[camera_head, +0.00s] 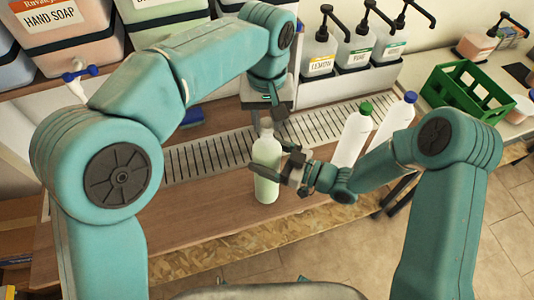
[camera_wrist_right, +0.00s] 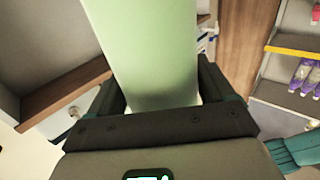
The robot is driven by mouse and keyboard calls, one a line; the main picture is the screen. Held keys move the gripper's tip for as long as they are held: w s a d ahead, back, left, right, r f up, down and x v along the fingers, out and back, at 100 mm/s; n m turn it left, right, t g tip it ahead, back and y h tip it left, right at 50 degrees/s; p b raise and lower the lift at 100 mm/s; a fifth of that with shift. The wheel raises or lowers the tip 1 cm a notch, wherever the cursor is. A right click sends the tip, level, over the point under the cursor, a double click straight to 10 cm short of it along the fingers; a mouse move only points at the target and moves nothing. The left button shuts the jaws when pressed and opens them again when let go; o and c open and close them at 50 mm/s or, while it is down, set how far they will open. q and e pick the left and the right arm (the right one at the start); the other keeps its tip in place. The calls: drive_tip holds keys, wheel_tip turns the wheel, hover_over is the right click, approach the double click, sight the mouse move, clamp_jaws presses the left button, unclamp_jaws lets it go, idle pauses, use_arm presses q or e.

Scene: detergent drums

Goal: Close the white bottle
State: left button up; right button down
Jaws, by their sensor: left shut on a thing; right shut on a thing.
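The white bottle (camera_head: 266,160), pale green in its lower part, stands upright near the middle of the wooden counter. My right gripper (camera_head: 278,176) is shut around its body from the right. In the right wrist view the bottle (camera_wrist_right: 150,55) fills the space between the fingers. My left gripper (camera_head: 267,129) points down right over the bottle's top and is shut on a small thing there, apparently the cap. The fingers hide that thing and the bottle's mouth, so I cannot tell how the cap sits.
A bottle with a green cap (camera_head: 353,137) and a bottle with a blue cap (camera_head: 398,116) stand to the right. Behind are a metal drain grate (camera_head: 205,155), pump dispensers (camera_head: 356,48) and soap drums (camera_head: 65,35). A green crate (camera_head: 465,90) is at right. The counter's front left is clear.

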idle(0.7)
use_arm(q)
drive_tip(key=shift+f, duration=0.9)
drive_tip(key=shift+f, duration=0.55)
